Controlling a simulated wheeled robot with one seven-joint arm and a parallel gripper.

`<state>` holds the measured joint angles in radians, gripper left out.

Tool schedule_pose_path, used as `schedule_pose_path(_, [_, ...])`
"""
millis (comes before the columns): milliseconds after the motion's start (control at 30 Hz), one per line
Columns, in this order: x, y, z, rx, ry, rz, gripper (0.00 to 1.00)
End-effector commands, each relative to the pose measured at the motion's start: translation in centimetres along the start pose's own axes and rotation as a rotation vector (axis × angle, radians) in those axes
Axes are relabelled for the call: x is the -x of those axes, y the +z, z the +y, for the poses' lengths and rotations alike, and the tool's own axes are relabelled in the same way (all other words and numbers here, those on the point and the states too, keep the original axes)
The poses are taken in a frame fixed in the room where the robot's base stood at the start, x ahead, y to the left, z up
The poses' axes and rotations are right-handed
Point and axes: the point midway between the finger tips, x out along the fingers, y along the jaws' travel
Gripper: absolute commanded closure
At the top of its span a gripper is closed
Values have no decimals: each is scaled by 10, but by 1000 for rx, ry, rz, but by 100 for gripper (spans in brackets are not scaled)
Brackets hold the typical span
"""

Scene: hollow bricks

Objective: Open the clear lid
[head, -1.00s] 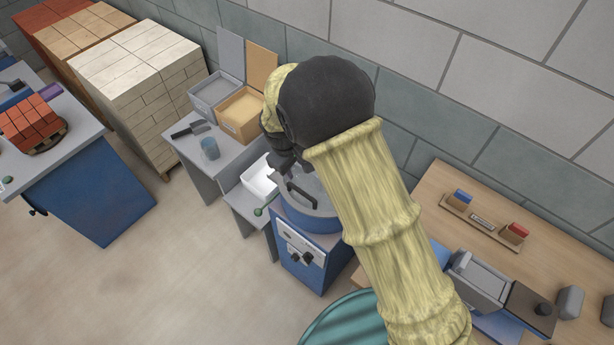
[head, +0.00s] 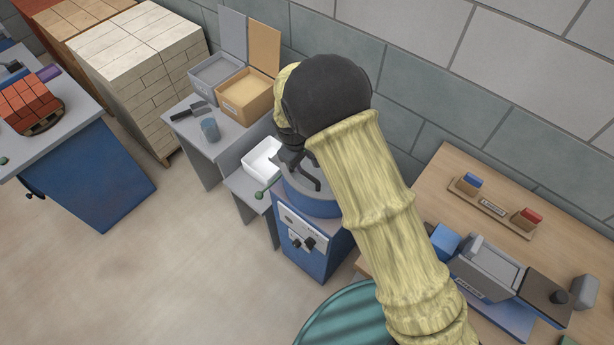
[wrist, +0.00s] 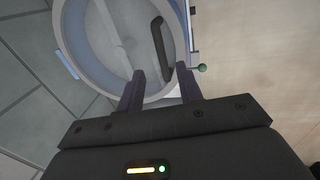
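The clear lid (head: 322,203) lies shut on top of the round blue drum of a machine (head: 310,250). In the wrist view the lid (wrist: 117,28) is a see-through disc inside a pale ring, with a dark bar handle (wrist: 157,40) near its right side. My gripper (wrist: 161,84) is open, its two fingers apart. The near end of the handle shows between the fingertips. I cannot tell whether the fingers touch it. In the head view my gripper (head: 298,168) is over the lid, and my arm hides part of the machine.
A wooden bench (head: 430,200) is on the right and a teal round thing (head: 345,318) in front.

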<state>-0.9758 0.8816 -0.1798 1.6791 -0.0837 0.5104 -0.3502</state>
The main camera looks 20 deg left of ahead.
Motion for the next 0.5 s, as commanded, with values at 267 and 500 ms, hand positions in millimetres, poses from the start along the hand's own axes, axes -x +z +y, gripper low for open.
schedule_pose_path(267, [-52,0,-1,0,0,0,64])
schedule_pose_path(500, [-80,-1,-2,2,0,2,64])
